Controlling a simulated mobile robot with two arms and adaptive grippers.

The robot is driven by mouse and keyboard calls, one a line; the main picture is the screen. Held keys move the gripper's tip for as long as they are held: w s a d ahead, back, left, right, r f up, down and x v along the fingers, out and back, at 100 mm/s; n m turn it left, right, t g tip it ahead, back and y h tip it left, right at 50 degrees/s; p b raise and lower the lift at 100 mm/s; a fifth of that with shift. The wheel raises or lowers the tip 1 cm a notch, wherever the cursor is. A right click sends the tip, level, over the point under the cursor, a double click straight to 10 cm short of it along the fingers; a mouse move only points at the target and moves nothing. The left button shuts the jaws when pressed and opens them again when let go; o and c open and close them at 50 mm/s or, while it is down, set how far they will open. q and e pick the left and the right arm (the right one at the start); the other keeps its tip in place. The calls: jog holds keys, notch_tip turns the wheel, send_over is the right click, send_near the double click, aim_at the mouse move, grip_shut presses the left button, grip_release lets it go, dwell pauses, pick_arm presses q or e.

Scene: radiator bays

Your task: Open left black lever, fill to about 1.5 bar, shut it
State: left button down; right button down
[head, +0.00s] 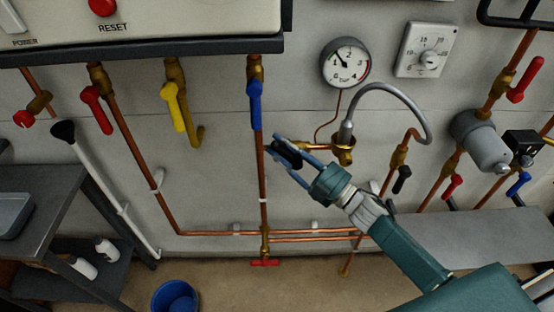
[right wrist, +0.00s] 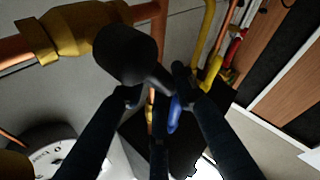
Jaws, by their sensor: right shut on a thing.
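The left black lever (head: 288,154) sits on a brass valve on the pipe left of the grey hose. My right gripper (head: 273,146) is shut on it, and the fingers partly hide it. In the right wrist view the lever's rounded black end (right wrist: 125,54) shows between my fingertips (right wrist: 154,92). The pressure gauge (head: 346,63) hangs above; its needle points up and left, roughly between 1 and 2, too small to read exactly. It also shows in part in the right wrist view (right wrist: 48,158). My left gripper is out of view.
A grey flexible hose (head: 391,88) arches to the right of the lever. Another black lever (head: 402,180) hangs lower right. A blue lever (head: 255,104) on a vertical copper pipe is close on the left. A blue bucket (head: 176,297) stands on the floor.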

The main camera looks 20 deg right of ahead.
jog(key=d+m+t+b, duration=0.1)
jog(key=m+b, duration=0.1)
jog(key=d+m+t+b, duration=0.1)
jog(key=m+t+b, duration=0.1)
jog(key=d+m+t+b, duration=0.1)
jog(key=t+b, duration=0.1)
jog(key=b, duration=0.1)
jog(key=shift+s+r+m+h, duration=0.3)
jog(key=shift+s+m+h, duration=0.1)
jog(key=shift+s+d+r+m+t+h+b, duration=0.1)
jog(key=shift+d+m+t+h+b, duration=0.15)
jog(key=shift+m+t+h+b, duration=0.4)
jog(key=shift+s+d+r+m+t+h+b, duration=0.1)
jog(key=shift+d+m+t+h+b, duration=0.25)
jog(key=shift+m, duration=0.45)
jog(key=shift+s+d+r+m+t+h+b, duration=0.1)
jog(key=shift+d+m+t+h+b, duration=0.05)
jog(key=shift+m+t+h+b, duration=0.5)
jog(key=shift+m, duration=0.3)
jog(key=c, duration=1.4)
grip_release()
jog(key=shift+w+d, duration=0.1)
jog(key=shift+o, duration=0.2)
jog(key=v, duration=1.2)
